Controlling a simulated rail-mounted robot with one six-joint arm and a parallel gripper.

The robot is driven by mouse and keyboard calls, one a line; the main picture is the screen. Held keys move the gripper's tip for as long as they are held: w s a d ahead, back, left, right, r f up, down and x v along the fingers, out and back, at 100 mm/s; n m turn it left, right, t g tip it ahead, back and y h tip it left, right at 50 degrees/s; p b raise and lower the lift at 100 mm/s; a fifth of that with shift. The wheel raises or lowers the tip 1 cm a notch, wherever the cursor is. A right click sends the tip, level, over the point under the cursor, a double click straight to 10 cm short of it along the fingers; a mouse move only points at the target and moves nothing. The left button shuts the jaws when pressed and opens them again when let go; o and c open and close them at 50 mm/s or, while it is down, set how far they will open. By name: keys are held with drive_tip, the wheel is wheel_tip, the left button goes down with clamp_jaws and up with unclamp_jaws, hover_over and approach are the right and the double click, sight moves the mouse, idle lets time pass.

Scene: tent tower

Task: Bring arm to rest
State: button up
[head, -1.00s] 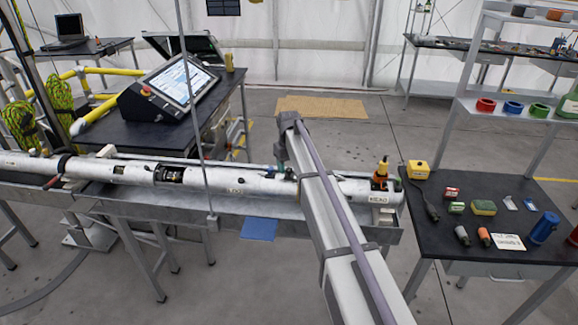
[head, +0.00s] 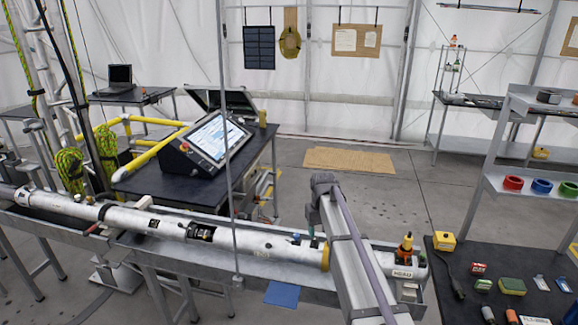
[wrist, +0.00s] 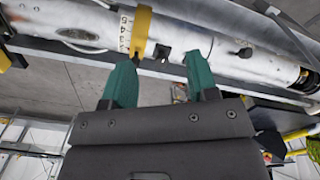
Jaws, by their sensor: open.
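My arm reaches from the bottom of the head view to the long white tube, ending in a grey wrist. My gripper (wrist: 163,72) shows two green fingers in the wrist view, spread apart with nothing between them. A green finger also shows in the head view (head: 313,242), just behind the tube. The white tube (head: 230,239) lies along its trough and crosses the top of the wrist view (wrist: 220,42). A yellow band (wrist: 141,33) circles the tube near the left finger. I cannot tell whether that finger touches the tube.
A console with a lit screen (head: 215,137) stands on a black table behind the tube. A black table (head: 490,262) with small items is at the right, below shelves (head: 530,184). Open floor lies behind the arm.

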drive_tip(key=s+f+b, duration=0.3)
drive_tip(key=s, duration=0.7)
drive_tip(key=s+f+m+b, duration=0.1)
drive_tip(key=s+f+b, duration=0.2)
drive_tip(key=s, duration=0.7)
drive_tip(key=s+f+b, duration=0.3)
drive_tip(key=s+f, duration=0.1)
drive_tip(key=s, duration=0.6)
drive_tip(key=shift+s+m, duration=0.2)
drive_tip(key=shift+m, duration=0.1)
